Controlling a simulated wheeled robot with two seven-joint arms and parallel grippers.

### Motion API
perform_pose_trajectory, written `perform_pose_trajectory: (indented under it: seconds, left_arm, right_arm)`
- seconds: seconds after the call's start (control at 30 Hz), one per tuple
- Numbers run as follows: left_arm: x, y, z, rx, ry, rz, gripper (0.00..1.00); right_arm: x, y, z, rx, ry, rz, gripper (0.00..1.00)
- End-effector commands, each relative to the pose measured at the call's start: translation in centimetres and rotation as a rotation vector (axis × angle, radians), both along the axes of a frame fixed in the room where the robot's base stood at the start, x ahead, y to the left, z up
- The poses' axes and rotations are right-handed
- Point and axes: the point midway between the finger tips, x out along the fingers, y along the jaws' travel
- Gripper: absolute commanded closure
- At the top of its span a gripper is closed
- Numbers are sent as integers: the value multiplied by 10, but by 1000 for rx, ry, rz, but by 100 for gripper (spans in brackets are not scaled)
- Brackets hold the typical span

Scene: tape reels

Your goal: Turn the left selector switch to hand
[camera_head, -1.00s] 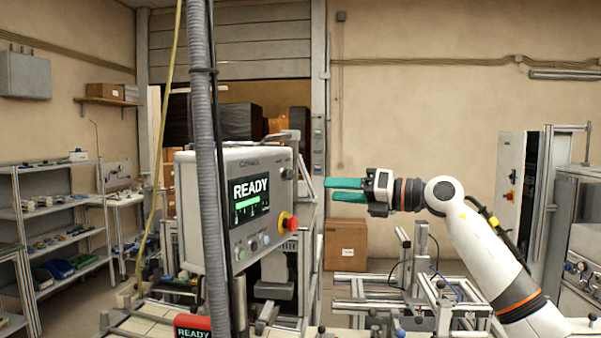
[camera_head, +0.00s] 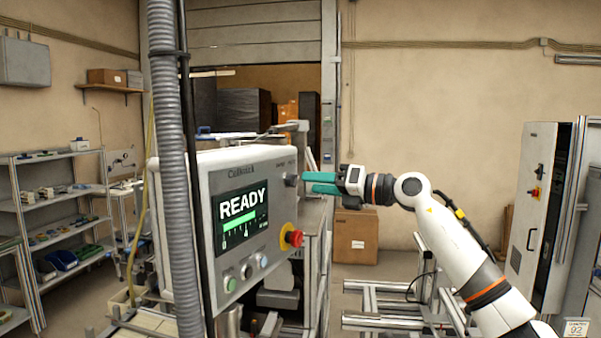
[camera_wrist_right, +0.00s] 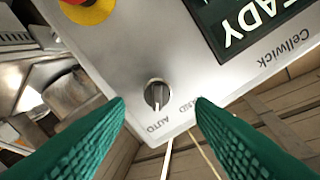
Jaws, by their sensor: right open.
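The grey control panel (camera_head: 215,170) stands left of centre in the head view. A dark selector knob (camera_head: 291,180) sits at its upper right; the right wrist view shows this knob (camera_wrist_right: 157,95) with AUTO and a second, partly blurred label beside it. Its pale pointer line appears to lie toward AUTO. My right gripper (camera_head: 306,183) is open, with its green fingers pointing at the knob. In the wrist view the fingertips are spread on either side of the knob, apart from it. My left gripper is out of view.
The panel bears a READY screen (camera_head: 241,216), a red emergency stop (camera_head: 293,236) and a green button (camera_head: 230,284) among small controls. A grey corrugated hose (camera_head: 170,150) hangs in front of the panel's left side. A cardboard box (camera_head: 356,237) stands behind my arm.

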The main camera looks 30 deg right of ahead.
Motion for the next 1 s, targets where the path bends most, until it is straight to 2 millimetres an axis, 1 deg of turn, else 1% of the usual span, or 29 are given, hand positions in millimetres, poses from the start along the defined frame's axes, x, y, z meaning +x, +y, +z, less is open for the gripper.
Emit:
perform_pose_trajectory:
  seconds: [0.03, 0.2, 0.3, 0.43, 0.67, 0.93, 1.0]
  left_arm:
    - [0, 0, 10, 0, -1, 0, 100]
    - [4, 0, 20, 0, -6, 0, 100]
    - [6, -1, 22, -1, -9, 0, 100]
    - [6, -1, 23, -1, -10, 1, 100]
    - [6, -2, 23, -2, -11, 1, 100]
    - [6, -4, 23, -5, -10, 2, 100]
    - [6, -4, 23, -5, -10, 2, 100]
  right_arm:
    - [9, 7, 5, 3, 1, 2, 50]
    - [28, 21, 3, 2, 1, 1, 50]
    - [35, 25, 1, 2, 1, 0, 50]
    - [38, 28, 0, 0, 1, -1, 50]
    - [38, 28, -1, 0, 0, -1, 50]
    - [38, 27, -1, -1, 1, -2, 94]
    - [38, 27, -1, -1, 1, -2, 95]
